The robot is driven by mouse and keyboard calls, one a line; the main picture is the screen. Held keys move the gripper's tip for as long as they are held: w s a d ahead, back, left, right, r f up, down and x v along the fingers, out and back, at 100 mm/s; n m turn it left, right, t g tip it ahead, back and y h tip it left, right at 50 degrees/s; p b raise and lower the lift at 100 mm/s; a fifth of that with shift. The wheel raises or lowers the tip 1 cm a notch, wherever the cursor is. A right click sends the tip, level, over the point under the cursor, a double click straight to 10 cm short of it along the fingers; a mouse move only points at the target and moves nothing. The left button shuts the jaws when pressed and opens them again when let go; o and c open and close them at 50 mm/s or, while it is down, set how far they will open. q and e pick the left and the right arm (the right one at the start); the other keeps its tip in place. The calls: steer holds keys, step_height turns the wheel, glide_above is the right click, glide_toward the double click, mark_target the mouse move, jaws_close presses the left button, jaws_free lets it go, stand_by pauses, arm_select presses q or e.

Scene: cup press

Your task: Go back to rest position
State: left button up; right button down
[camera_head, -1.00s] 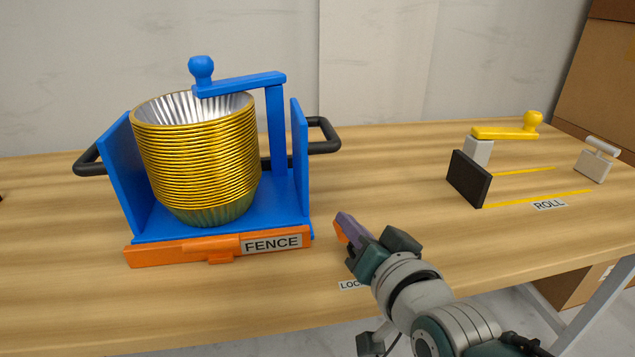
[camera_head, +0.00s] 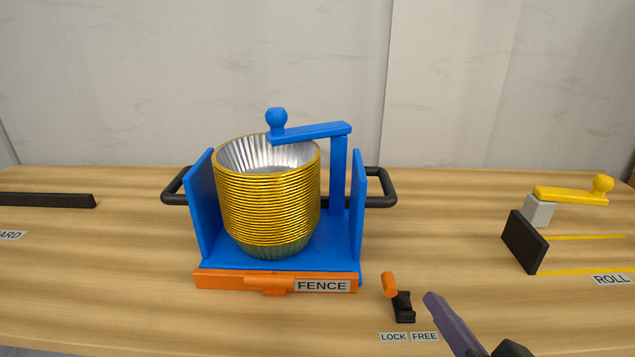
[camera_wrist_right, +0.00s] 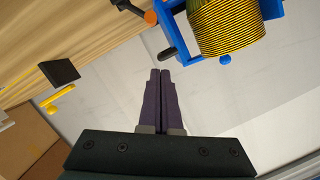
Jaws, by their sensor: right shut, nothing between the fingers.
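My right gripper (camera_head: 432,300) enters at the bottom right of the head view, low over the front of the table. In the right wrist view its purple fingers (camera_wrist_right: 160,72) are together with nothing between them. The cup press is a blue frame (camera_head: 203,215) with a blue crank arm on top, holding a stack of gold-rimmed cups (camera_head: 268,205). The orange fence bar (camera_head: 240,281) lies along its front. A small black lever with an orange knob (camera_head: 389,284) stands right of the fence, left of my right gripper and apart from it. My left gripper is not in view.
A black block (camera_head: 524,242), a yellow handle (camera_head: 570,195) and yellow lines are on the right of the table (camera_head: 120,260). A black bar (camera_head: 45,200) lies at the far left. The table between the press and the black block is clear.

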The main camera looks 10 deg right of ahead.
steer(key=s+a+r+n+g+y+p, duration=0.2)
steer(key=s+r+n+g+p, duration=0.9)
steer(key=s+r+p, duration=0.6)
step_height(320, 180, up, 38)
steer(key=m+g+p, duration=0.1)
steer(key=p, duration=3.3)
steer(key=shift+s+f+p, duration=0.2)
steer(key=shift+s+p, duration=0.05)
steer(key=shift+p, duration=0.1)
